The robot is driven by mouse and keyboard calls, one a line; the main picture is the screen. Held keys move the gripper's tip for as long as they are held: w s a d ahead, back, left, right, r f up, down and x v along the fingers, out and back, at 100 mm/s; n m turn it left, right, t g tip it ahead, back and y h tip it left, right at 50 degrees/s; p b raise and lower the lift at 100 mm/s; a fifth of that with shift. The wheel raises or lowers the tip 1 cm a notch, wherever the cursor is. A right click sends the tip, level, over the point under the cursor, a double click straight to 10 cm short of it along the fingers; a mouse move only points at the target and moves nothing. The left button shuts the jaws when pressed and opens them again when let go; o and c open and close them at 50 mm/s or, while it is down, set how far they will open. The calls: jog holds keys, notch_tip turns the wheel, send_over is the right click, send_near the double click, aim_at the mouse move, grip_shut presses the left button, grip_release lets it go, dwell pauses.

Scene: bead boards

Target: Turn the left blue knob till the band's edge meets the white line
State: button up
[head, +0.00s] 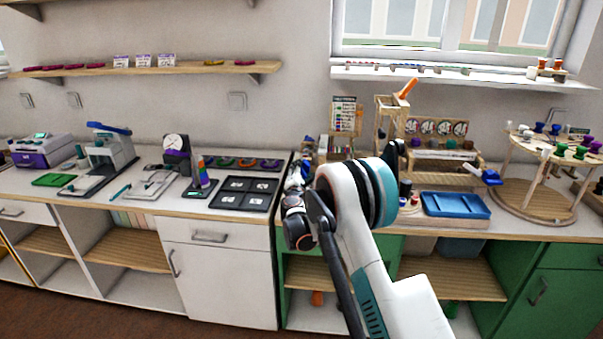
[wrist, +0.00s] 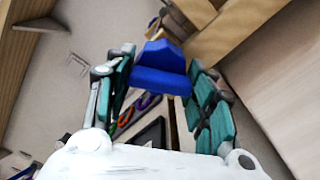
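In the wrist view a blue knob (wrist: 160,75), broad with a narrower top, lies between the two teal fingers of my gripper (wrist: 163,72). It spans nearly the whole gap, one finger on each side. I cannot tell whether the fingers press on it. In the head view my gripper (head: 297,180) is by the left end of the wooden-framed bench, partly hidden by my own arm. A second blue knob (head: 487,177) sticks out at the right of the wooden frame, apart from my gripper. The band and the white line cannot be made out.
A blue tray (head: 428,212) lies on the counter right of my arm. A round wooden stand (head: 520,203) with colored pegs is at far right. The wrist view shows wooden parts close above.

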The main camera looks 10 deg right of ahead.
jog(key=o, duration=0.3)
jog(key=shift+o, duration=0.2)
jog(key=v, duration=1.2)
jog(key=shift+r, duration=0.1)
